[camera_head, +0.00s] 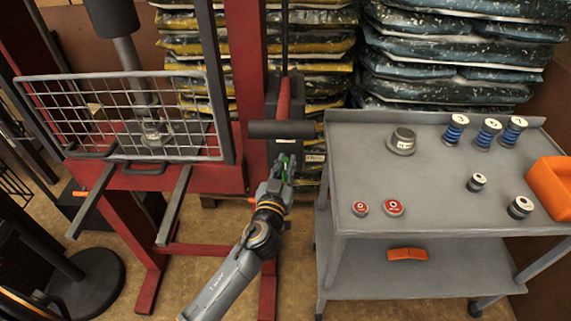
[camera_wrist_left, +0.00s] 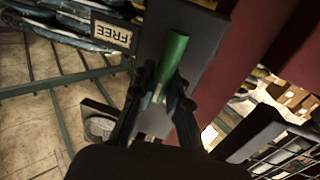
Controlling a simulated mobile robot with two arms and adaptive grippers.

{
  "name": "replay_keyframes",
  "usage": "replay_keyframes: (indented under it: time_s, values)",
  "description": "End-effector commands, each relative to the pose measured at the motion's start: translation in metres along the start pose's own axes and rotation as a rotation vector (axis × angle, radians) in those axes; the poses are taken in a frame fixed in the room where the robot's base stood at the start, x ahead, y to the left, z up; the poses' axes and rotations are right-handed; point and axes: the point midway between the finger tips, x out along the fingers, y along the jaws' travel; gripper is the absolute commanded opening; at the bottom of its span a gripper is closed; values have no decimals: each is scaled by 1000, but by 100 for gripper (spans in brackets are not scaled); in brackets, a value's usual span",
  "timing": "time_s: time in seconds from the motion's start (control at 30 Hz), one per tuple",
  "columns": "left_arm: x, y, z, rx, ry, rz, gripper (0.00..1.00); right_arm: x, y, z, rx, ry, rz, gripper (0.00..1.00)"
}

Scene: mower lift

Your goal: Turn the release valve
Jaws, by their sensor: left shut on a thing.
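The release valve has a green handle (camera_wrist_left: 173,58) on a dark plate in the left wrist view. A little of its green also shows in the head view (camera_head: 282,162), mostly hidden by my gripper. My left gripper (camera_wrist_left: 163,88) has its two dark fingers on either side of the green handle and is shut on it. In the head view my left gripper (camera_head: 284,172) is at the right side of the red press, below a dark horizontal bar. My right gripper is in neither view.
A label reading "FREE" (camera_wrist_left: 111,30) sits beside the valve. The red press frame (camera_head: 240,60) with a wire mesh guard (camera_head: 110,115) stands at left. A grey cart (camera_head: 345,170) with spools and red discs stands close at right. Stacked bags (camera_head: 450,50) fill the back.

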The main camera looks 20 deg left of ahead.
Motion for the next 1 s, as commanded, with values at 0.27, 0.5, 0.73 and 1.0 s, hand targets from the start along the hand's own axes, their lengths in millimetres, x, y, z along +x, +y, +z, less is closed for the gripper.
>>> replay_keyframes:
  time_s: [0.27,0.5,0.73,1.0]
  values:
    - [0,2,1,92,-23,0,0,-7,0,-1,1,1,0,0]
    - [0,5,1,276,-61,1,0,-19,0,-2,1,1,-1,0]
    - [1,9,3,491,-106,1,0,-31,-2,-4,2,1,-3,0]
    - [1,12,6,742,-156,2,0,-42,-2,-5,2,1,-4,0]
